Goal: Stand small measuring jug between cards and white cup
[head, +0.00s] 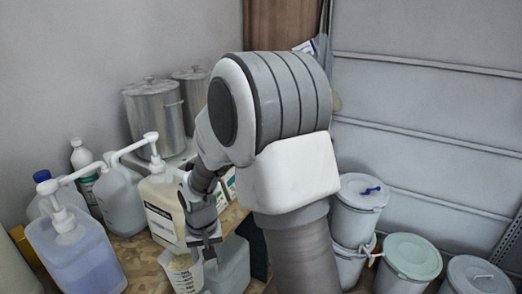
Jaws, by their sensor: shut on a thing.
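The small measuring jug (184,272) is a pale, translucent vessel with printed markings, at the lower middle of the head view. My gripper (207,246) points down and is shut on the jug at its upper right edge. The jug looks upright or slightly tilted. Its base is near the bottom edge of the picture, and I cannot tell whether it touches the surface below. I cannot make out the cards or the white cup; my arm covers part of the scene.
A grey-blue container (230,268) stands right of the measuring jug. Metal pots (155,115) stand behind. Lidded drums (412,258) stand at right.

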